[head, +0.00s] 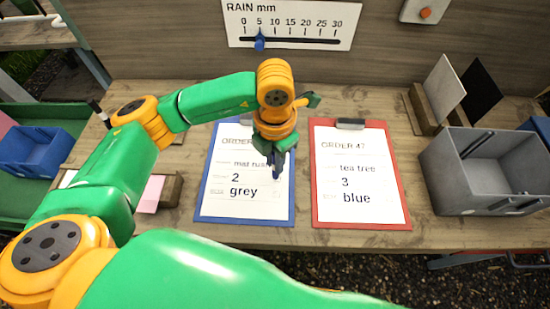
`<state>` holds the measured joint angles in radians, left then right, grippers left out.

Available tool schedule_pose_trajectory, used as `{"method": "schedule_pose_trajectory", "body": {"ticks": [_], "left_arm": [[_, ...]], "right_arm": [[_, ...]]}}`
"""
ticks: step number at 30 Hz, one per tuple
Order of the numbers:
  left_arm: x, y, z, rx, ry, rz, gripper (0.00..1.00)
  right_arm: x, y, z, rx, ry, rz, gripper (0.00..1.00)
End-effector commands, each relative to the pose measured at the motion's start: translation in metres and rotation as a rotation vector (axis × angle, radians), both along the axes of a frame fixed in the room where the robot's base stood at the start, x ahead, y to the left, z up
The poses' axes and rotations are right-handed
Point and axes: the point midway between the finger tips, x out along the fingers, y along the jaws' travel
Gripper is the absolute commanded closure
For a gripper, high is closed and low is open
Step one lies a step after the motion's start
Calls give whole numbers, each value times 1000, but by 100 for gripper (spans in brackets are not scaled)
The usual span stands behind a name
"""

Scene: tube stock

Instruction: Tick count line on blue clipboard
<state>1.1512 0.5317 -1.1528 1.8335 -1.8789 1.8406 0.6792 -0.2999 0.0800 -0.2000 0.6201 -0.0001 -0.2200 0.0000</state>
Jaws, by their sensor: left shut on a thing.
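The blue clipboard (203,214) lies on the wooden bench, left of a red clipboard. Its sheet reads ORDER at the top, then a partly covered line like "mat rush", a count line (235,178) with "2", and "grey". My left gripper (277,160) is above the right half of this sheet and hides part of its upper text. It is shut on a slim dark thing, perhaps a pen, that points down beside the lines. I cannot tell whether its tip touches the paper. No tick mark is clearly visible. My right gripper is out of view.
The red clipboard (316,205) shows ORDER 47, tea tree, 3, blue. A grey bin (485,204) stands at right, with upright panels (445,88) behind it. A rain gauge (290,22) hangs on the back wall. A blue tray (30,150) is at left.

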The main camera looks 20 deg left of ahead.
Motion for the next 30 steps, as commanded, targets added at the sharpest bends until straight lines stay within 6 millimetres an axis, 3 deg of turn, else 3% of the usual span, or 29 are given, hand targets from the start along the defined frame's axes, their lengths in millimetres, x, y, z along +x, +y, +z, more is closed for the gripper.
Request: {"method": "schedule_pose_trajectory", "body": {"ticks": [30], "left_arm": [[-3, -5, 0, 0, 0, 0, 100]], "right_arm": [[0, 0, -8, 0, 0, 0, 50]]}}
